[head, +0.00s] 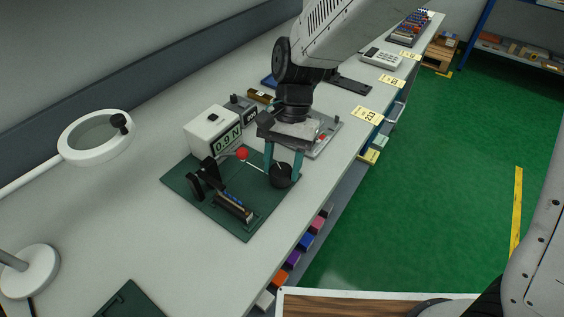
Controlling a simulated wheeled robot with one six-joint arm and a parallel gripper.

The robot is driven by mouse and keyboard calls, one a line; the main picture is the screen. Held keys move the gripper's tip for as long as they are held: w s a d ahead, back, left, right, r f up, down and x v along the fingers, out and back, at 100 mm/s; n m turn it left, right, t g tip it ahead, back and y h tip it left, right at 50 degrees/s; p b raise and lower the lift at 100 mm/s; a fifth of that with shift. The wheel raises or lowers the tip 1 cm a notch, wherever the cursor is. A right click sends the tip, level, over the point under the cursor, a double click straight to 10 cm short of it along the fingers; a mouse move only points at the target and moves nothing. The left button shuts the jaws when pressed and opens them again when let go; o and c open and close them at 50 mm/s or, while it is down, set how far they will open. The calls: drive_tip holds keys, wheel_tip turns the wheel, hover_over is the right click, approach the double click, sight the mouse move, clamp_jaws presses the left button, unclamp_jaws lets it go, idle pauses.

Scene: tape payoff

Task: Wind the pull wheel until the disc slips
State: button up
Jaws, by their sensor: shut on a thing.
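The pull wheel (281,178), a dark round drum, stands at the right corner of a dark green mat (223,231). My gripper (282,174) comes down from above, with its teal fingers on either side of the wheel, shut on it. A thin pale line runs from near a red ball (242,153) toward the wheel. A black upright stand (203,181) is at the mat's left; the disc cannot be clearly made out there. A white box (213,131) behind the mat reads 0.9 N.
A narrow block with a striped top (234,207) lies at the mat's front. A ring lamp (97,137) stands at left. A grey tray (325,140) and a dark plate (348,84) lie beyond my gripper. The bench (120,210) is clear left of the mat.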

drive_tip(key=m+y, duration=0.1)
drive_tip(key=m, duration=0.2)
drive_tip(key=m+t+y, duration=0.1)
drive_tip(key=m, duration=0.2)
drive_tip(key=shift+s+d, duration=0.1)
idle(0.4)
drive_tip(key=o, duration=1)
drive_tip(key=v, duration=0.7)
drive_tip(key=shift+d+r, duration=0.2)
drive_tip(key=shift+r, duration=0.15)
